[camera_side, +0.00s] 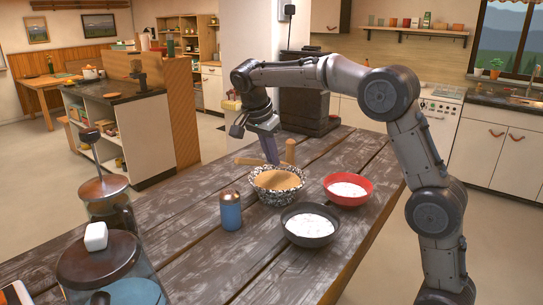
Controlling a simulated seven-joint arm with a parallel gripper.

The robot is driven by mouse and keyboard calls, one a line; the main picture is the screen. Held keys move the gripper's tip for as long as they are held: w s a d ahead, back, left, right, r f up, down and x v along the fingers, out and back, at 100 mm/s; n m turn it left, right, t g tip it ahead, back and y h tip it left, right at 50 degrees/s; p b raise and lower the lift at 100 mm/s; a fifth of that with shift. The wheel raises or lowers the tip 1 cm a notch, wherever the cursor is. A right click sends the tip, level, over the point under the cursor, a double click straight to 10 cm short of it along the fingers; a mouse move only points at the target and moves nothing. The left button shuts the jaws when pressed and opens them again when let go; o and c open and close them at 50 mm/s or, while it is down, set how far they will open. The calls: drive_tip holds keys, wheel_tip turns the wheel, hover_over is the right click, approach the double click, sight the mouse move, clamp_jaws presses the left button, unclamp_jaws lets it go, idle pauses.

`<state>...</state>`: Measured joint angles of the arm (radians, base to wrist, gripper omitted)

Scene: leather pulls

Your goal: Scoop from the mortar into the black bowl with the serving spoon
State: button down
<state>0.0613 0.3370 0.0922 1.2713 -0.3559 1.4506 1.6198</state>
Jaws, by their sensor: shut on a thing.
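The mortar (262,196), a black-and-white speckled bowl, stands on the plank table with a tan inside or filling. The black bowl (311,240) stands in front of it to the right, with white stuff in it. My gripper (272,160) points down at the mortar's back rim and is shut. A tan wooden handle (250,161) sticks out to the left at its fingertips; it looks like the serving spoon's. The spoon's head cannot be made out. An upright wooden piece (290,152), perhaps a pestle, shows just right of the fingers.
A red bowl (348,201) with white contents stands right of the mortar. A blue can (231,212) stands left of the black bowl. Glass jars with lids (100,262) crowd the front left. The table (190,245) is bare between jars and can.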

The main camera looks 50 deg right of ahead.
wheel_tip(320, 180, up, 5)
drive_tip(key=shift+f, duration=0.1)
drive_tip(key=shift+s+d+r, duration=0.1)
drive_tip(key=shift+s+r, duration=0.1)
drive_tip(key=s+d+n+t+y, duration=0.3)
drive_tip(key=s+n+t+y, duration=0.25)
drive_tip(key=s+n, duration=1.4)
drive_tip(key=s+a+f+n+h, duration=0.1)
drive_tip(key=a+f+n+h, duration=0.2)
drive_tip(key=a+f+n, duration=0.1)
drive_tip(key=shift+f+t, duration=0.45)
drive_tip(key=shift+f, duration=0.1)
